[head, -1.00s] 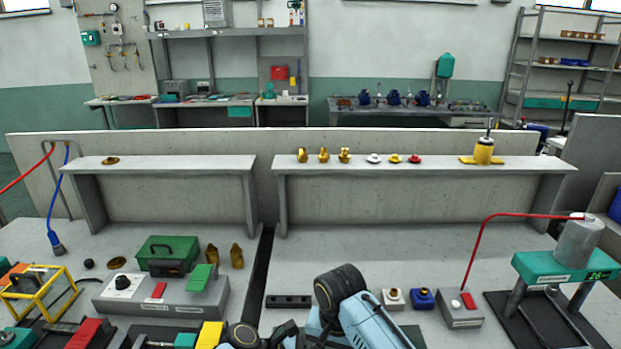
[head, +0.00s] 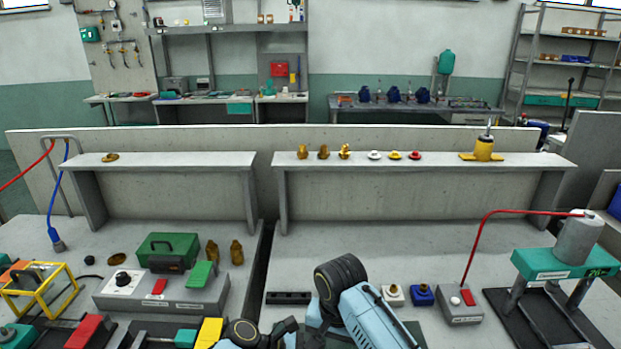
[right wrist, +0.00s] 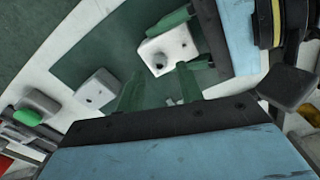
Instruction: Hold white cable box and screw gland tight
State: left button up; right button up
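In the right wrist view a white cable box (right wrist: 176,46) sits on a green mat, with a small dark round spot on its face; I cannot tell whether that is a hole or a gland. My left gripper (right wrist: 184,44) comes in from the right of that view, its green fingers on two opposite sides of the box and apparently touching it. My right gripper (right wrist: 158,92) has its green fingers spread, with nothing seen between them, just below the box in the picture. In the head view my arms hide this box and both fingertips.
A white box (head: 393,295) and a blue box (head: 421,295), each with a brass piece on top, stand right of my arm. A grey box with a red button (head: 460,305) and a green stand (head: 565,264) lie further right.

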dwell(0.3)
jog(key=n, duration=0.4)
jog(key=shift+n, duration=0.4)
jog(key=n, duration=0.9)
jog(key=shift+d, duration=0.1)
jog(key=n, duration=0.3)
jog(key=shift+f, duration=0.1)
jog(key=shift+f, duration=1.5)
jog(key=shift+c, duration=0.4)
